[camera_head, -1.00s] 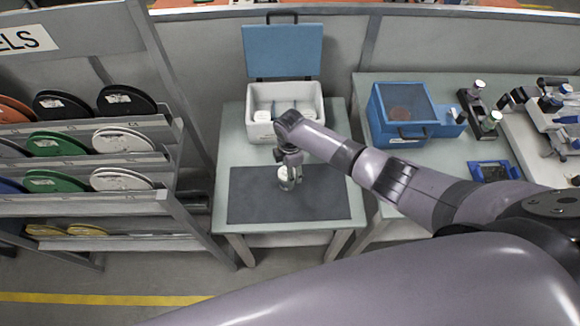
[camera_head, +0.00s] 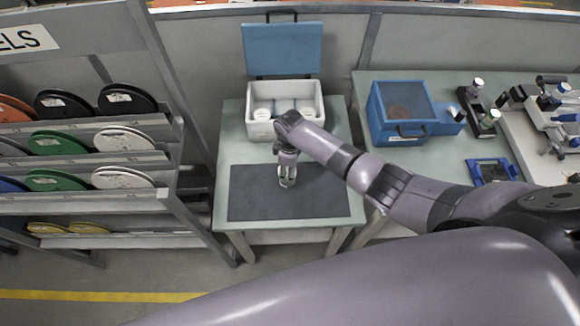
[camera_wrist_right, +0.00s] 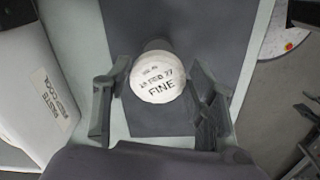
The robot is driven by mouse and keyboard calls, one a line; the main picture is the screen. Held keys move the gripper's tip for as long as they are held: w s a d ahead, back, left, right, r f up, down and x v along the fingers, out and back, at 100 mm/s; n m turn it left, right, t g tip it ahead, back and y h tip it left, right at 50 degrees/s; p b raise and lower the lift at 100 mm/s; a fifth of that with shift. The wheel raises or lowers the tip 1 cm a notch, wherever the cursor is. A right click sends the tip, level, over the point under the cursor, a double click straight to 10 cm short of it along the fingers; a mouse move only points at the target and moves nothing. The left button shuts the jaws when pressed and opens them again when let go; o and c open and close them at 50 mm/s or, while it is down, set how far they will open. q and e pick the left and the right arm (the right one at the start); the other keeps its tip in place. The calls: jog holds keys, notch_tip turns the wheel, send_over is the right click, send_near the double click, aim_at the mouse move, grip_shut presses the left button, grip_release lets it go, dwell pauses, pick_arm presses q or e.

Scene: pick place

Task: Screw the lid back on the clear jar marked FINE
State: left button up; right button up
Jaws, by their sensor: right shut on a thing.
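In the right wrist view, a round white lid (camera_wrist_right: 158,78) carries black print ending in FINE. It lies between the two dark fingers of my right gripper (camera_wrist_right: 157,92), which is shut on it. In the head view, my right gripper (camera_head: 287,178) points down over the dark mat (camera_head: 325,195) on the small table. The jar body is hidden beneath the lid and gripper, so I cannot tell how the lid sits on it. My left gripper is not in view.
An open white box (camera_head: 312,122) with a raised blue lid (camera_head: 283,50) stands behind the mat and holds white-topped things. A blue case (camera_head: 402,115) and instruments stand on the right table. A rack of spools (camera_head: 125,139) is at left. The mat's right side is clear.

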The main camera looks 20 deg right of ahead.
jog(key=shift+s+m, duration=0.1)
jog(key=shift+m, duration=0.7)
jog(key=o, duration=1)
jog(key=shift+c, duration=0.5)
jog(key=shift+c, duration=1.3)
jog(key=shift+r, duration=0.1)
jog(key=shift+r, duration=3.45)
